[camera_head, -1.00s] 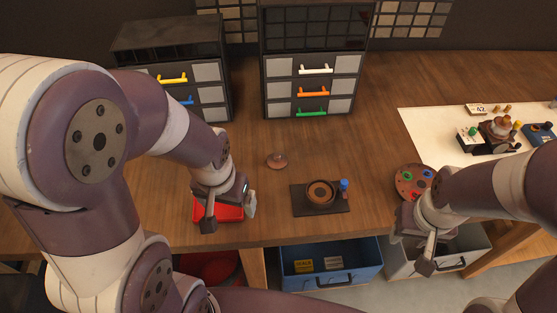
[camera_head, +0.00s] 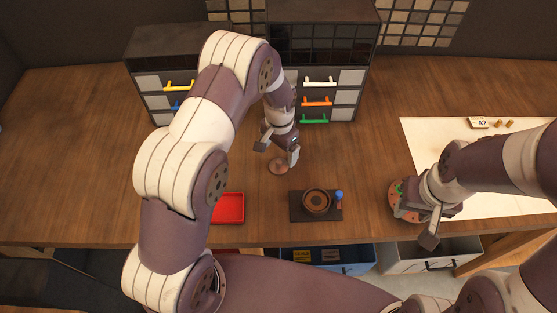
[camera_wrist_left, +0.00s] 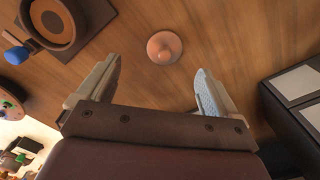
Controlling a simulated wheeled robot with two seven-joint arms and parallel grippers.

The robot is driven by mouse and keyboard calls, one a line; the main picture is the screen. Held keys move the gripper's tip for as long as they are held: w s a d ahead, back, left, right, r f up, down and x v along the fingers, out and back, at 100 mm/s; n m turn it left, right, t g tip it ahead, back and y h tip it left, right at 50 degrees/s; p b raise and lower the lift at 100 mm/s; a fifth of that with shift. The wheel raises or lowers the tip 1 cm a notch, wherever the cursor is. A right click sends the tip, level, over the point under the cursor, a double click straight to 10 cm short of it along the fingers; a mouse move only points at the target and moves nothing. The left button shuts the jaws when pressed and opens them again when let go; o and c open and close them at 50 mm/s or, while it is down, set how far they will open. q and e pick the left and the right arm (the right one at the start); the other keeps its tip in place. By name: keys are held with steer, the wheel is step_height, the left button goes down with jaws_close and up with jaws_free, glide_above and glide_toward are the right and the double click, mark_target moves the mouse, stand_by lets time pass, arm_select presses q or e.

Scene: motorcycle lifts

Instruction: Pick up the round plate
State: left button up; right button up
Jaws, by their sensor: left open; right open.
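A small round copper-brown plate (camera_head: 278,167) with a raised middle lies on the wooden table, in front of the drawer cabinets. It also shows in the left wrist view (camera_wrist_left: 164,47), whole and uncovered, just beyond the space between the fingertips. My left gripper (camera_head: 278,153) is open and empty above it, with its fingers pointing down. Its two fingers also show spread apart in the left wrist view (camera_wrist_left: 159,75). My right gripper (camera_head: 441,224) is open at the table's front right. It partly hides a round disc with coloured spots (camera_head: 400,203).
A dark board with a round brown dish (camera_head: 316,201) and a blue-topped piece (camera_head: 339,195) lies right of the plate. A red tray (camera_head: 228,209) is at the front left. The drawer cabinet (camera_head: 343,78) stands close behind my left gripper.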

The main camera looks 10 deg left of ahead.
mark_target(279, 161)
arm_select(q)
steer(key=f+p, duration=0.1)
steer(key=w+f+p, duration=0.1)
steer(key=f, duration=0.3)
steer(key=shift+w+a+p, duration=0.1)
steer(key=shift+w+p, duration=0.2)
steer(key=shift+p, duration=0.1)
step_height(279, 161, down, 3)
steer(key=shift+s+a+r+p, duration=0.1)
steer(key=shift+s+p, duration=0.05)
steer(key=shift+p, duration=0.35)
steer(key=shift+s+f, duration=0.15)
steer(key=shift+f, duration=0.15)
arm_select(e)
steer(key=r, duration=0.4)
steer(key=shift+w, duration=0.4)
arm_select(q)
steer(key=shift+w, duration=0.25)
steer(key=c, duration=0.9)
steer(key=shift+c, duration=1.4)
steer(key=shift+s, duration=0.1)
arm_select(e)
steer(key=shift+d, duration=0.1)
